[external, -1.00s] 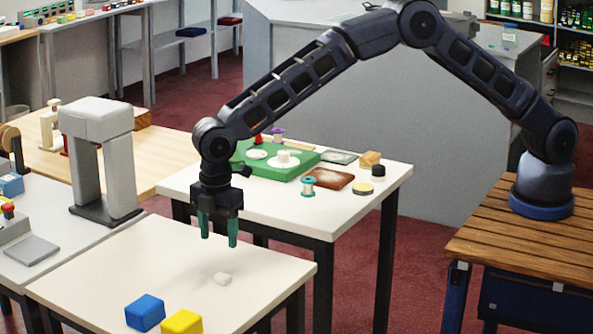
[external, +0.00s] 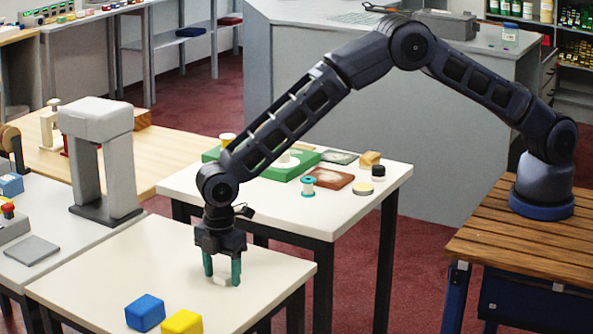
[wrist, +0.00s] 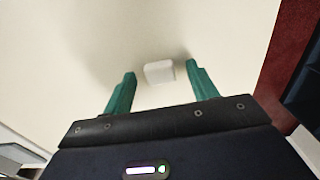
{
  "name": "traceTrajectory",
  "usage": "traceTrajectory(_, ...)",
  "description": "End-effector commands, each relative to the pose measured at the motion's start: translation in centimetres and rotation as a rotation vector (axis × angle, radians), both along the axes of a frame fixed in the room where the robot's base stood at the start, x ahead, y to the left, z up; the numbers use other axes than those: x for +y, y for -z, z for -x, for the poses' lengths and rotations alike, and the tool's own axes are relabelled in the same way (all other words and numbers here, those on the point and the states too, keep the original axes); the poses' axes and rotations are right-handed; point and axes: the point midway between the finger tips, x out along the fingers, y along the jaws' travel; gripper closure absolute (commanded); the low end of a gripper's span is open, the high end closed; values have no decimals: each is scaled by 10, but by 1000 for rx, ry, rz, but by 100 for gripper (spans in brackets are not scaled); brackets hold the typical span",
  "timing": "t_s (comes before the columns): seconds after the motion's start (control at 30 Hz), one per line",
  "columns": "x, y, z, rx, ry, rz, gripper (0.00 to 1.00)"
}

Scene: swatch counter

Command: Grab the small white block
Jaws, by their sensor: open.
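The small white block (wrist: 159,71) lies on the pale front table. In the wrist view it sits between and slightly beyond the tips of my two green fingers, with gaps on both sides. My gripper (external: 222,280) is open and points down at the table, its fingertips low near the tabletop. In the external view the white block (external: 219,281) shows only partly between the fingers. My gripper also shows in the wrist view (wrist: 162,80). I cannot tell whether the fingertips touch the table.
A blue block (external: 145,313) and a yellow block (external: 182,323) stand at the front of the same table (external: 120,262). A grey arch-shaped stand (external: 98,150) is at the left. A second white table (external: 345,212) behind holds a green board (external: 213,155) and several small items.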

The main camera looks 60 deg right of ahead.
Motion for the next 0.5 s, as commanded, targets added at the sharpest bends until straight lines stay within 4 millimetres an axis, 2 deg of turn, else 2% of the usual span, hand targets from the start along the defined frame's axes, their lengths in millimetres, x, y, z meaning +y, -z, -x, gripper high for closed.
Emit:
traceTrajectory(0.1, 0, 0, 0, 0, 0, 0, 44)
traceTrajectory(0.33, 0, 0, 0, 0, 0, 0, 89)
traceTrajectory(0.5, 0, -1, 0, 0, 0, 0, 90)
